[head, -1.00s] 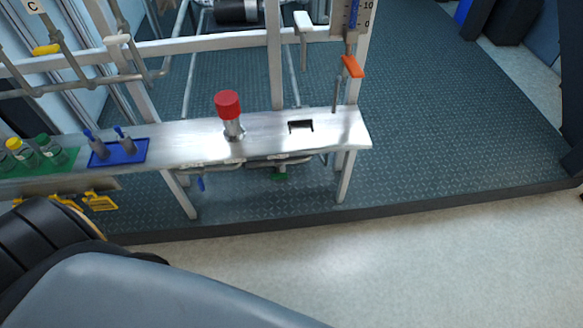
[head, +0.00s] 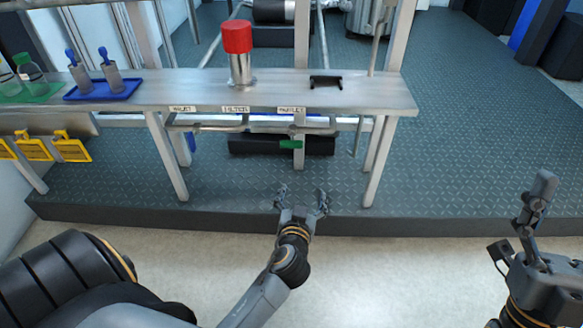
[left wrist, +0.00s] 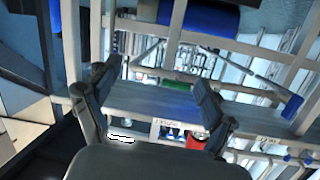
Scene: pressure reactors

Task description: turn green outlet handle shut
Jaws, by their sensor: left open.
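The green outlet handle (head: 291,144) sits on the pipe under the steel bench, below the right-hand label. It lies roughly sideways along the pipe. My left gripper (head: 302,190) is open and empty in front of the bench, below and nearer than the handle, apart from it. In the left wrist view the green handle (left wrist: 177,86) shows between my two spread left fingers (left wrist: 157,75). My right gripper (head: 522,215) is at the lower right, far from the handle; its opening is not clear.
The steel bench (head: 205,92) carries a red-capped cylinder (head: 237,40), a black bracket (head: 326,82) and a blue tray (head: 104,92). Bench legs (head: 375,165) stand either side of the handle. Yellow tags (head: 70,147) hang at left. A raised platform edge (head: 400,222) runs in front.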

